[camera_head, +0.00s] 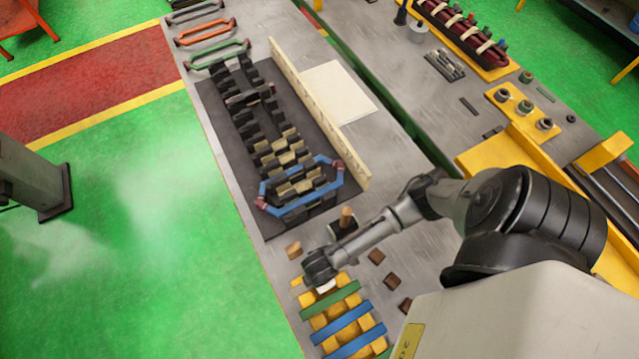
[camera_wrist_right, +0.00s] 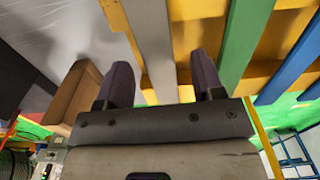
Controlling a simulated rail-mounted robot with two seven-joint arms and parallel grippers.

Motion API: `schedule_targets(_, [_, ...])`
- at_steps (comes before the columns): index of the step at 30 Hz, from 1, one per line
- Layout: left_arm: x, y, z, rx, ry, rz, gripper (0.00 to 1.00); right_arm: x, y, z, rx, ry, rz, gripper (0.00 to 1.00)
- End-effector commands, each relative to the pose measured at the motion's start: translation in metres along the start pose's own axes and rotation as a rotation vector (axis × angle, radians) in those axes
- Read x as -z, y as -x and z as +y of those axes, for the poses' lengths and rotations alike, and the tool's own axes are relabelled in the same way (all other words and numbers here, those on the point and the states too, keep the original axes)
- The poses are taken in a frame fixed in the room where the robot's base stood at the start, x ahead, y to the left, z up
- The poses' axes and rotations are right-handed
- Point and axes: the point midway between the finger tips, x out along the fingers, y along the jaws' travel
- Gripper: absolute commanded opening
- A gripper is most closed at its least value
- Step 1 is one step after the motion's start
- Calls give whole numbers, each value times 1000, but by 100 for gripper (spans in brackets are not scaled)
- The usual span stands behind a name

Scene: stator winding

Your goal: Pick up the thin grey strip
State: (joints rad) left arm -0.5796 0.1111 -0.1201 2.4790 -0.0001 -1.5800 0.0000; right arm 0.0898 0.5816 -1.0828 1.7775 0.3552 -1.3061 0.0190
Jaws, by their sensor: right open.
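The thin grey strip (camera_wrist_right: 152,45) lies across a yellow rack (camera_wrist_right: 205,28) beside a green strip. In the right wrist view it runs down from the top edge, between my fingers. In the head view only a short pale end of it (camera_head: 326,287) shows, the rest hidden by my gripper. My right gripper (camera_wrist_right: 164,85) is open, with a dark finger on each side of the strip and a gap visible on the right. The right gripper also shows in the head view (camera_head: 322,278), over the rack's far end. My left gripper is in neither view.
A green strip (camera_head: 330,299) and blue strips (camera_head: 340,322) lie close by on the rack. A wooden block (camera_wrist_right: 78,95) sits just left of my fingers. Small brown blocks (camera_head: 377,257) and an upright wooden-handled tool (camera_head: 346,218) stand nearby. Beyond is a dark slotted fixture with a blue coil (camera_head: 262,188).

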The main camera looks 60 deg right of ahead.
Motion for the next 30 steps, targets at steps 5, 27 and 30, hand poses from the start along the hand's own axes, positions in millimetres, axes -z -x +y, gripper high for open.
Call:
schedule_targets(5, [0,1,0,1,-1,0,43,0,1,0,0,0,0,62])
schedule_targets(27, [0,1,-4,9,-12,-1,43,0,0,0,0,-1,-1,2])
schedule_targets(30, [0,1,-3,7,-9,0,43,0,0,0,0,-1,-1,2])
